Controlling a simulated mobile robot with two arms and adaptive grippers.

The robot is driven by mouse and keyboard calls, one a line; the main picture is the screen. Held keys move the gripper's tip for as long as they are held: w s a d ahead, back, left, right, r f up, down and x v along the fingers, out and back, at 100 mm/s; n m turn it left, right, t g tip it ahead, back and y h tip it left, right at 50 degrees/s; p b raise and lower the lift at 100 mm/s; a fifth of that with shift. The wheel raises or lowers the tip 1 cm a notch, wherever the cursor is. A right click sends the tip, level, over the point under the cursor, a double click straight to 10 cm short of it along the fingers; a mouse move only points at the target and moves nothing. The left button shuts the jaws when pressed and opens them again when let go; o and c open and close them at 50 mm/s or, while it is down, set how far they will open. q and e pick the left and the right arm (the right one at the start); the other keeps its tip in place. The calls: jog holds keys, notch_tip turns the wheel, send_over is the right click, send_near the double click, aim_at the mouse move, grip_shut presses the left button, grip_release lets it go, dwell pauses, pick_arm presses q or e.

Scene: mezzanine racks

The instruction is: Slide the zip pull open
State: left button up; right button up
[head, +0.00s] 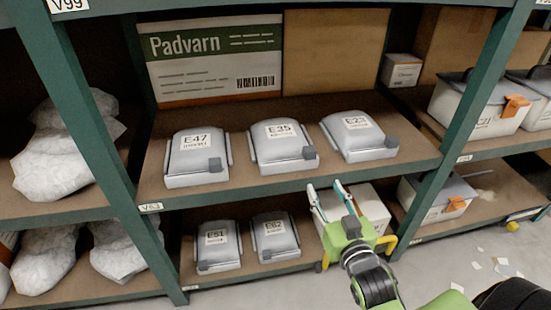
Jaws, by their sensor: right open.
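My right gripper (326,187) is open and empty. Its two light fingers point up at the front edge of the middle shelf, below the pouch-like grey case marked E23 (371,145). Grey cases E35 (268,134) and E47 (187,142) sit to its left on the same shelf. Each has a small dark grey block at its front right corner. I cannot tell whether any block is a zip pull. Cases E51 (213,237) and one that seems to read E62 (268,225) lie on the lower shelf. My left gripper is not in view.
A white box (372,208) stands behind my right gripper on the lower shelf. A Padvarn carton (212,60) and a brown carton (335,45) stand behind the cases. Green rack posts (480,80) bound the bay. Paper scraps (502,262) lie on the floor.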

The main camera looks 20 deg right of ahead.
aim_at(311, 155)
jog(key=shift+t, duration=0.3)
jog(key=x, duration=0.4)
jog(key=r+b+x, duration=0.1)
jog(key=x, duration=0.3)
jog(key=r+x, duration=0.1)
jog(key=x, duration=0.3)
jog(key=shift+w, duration=0.3)
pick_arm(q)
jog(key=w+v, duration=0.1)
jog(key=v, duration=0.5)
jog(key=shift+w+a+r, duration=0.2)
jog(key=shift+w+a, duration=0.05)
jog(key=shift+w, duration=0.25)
pick_arm(e)
jog(key=shift+w+d, duration=0.1)
jog(key=shift+w, duration=0.55)
grip_shut()
